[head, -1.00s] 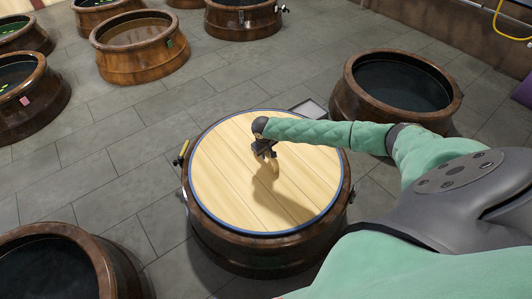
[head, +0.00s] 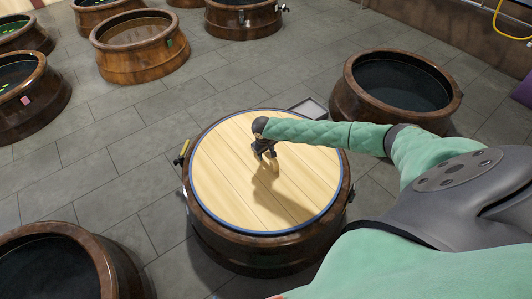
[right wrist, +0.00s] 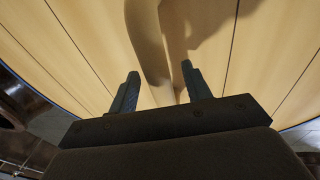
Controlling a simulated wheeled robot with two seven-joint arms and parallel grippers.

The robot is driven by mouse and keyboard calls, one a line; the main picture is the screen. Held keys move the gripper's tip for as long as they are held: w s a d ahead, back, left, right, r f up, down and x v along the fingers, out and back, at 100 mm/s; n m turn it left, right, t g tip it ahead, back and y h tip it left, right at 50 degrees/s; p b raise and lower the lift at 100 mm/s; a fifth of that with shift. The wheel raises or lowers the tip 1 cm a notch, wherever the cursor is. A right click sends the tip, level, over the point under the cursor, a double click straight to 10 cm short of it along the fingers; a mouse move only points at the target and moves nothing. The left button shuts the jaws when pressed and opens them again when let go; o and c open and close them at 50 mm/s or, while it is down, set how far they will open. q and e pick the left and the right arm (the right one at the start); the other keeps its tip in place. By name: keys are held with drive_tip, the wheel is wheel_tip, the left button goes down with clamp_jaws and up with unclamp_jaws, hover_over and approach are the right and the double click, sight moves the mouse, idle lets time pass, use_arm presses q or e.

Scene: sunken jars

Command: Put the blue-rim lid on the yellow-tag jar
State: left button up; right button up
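The blue-rim lid (head: 225,165) is a round board of pale wooden planks with a thin blue edge. It lies on top of a brown jar (head: 262,258), covering its mouth; it looks roughly flat and centred. A yellow tag (head: 183,151) shows at that jar's left side. My right gripper (head: 265,155) is above the lid's middle, at its curved wooden handle (head: 268,176). In the right wrist view its two fingers (right wrist: 160,88) stand apart, with the handle (right wrist: 148,45) between them and gaps beside it. My left gripper is not in view.
An open jar with dark liquid (head: 400,85) stands at the right, another (head: 50,265) at the lower left. Several more jars stand at the back and left, one with a pink tag (head: 26,100). A small grey floor plate (head: 308,109) lies behind the lidded jar. Tiled floor between is clear.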

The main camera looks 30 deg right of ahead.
drive_tip(key=shift+s+f, duration=0.1)
drive_tip(key=shift+f, duration=0.05)
drive_tip(key=r, duration=0.5)
drive_tip(key=a+r, duration=0.1)
drive_tip(key=r, duration=0.2)
drive_tip(key=shift+s+p, duration=0.3)
drive_tip(key=shift+a, duration=0.15)
